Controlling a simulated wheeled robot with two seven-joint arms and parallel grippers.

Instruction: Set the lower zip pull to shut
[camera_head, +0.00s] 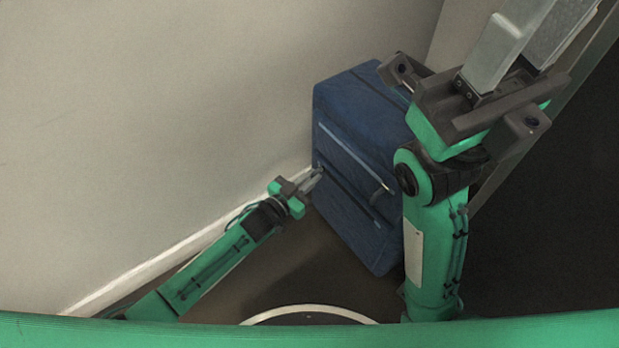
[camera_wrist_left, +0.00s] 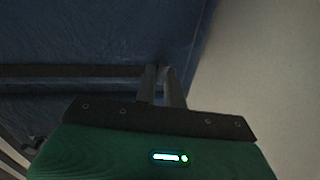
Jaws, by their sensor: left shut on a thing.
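A dark blue fabric case (camera_head: 345,102) stands on the floor against the wall. Its lower zip (camera_head: 352,199) is a dark slanting line across the front. This zip line (camera_wrist_left: 70,71) also runs across the left wrist view as a dark band, ending near my left fingers. My left gripper (camera_head: 319,172) is at the left end of the lower zip, near the case's edge. Its fingers (camera_wrist_left: 163,84) are shut on the lower zip pull, which they mostly hide. My right gripper (camera_head: 532,38) is raised at the upper right, away from the zip; its fingertips are cut off by the frame.
An upper zip (camera_head: 355,157) with a paler line crosses the case above the lower one. A pale wall (camera_head: 150,120) with a white skirting board (camera_head: 135,272) is close to my left arm. My right arm hides the case's right side. Brown floor (camera_head: 300,262) is clear in front.

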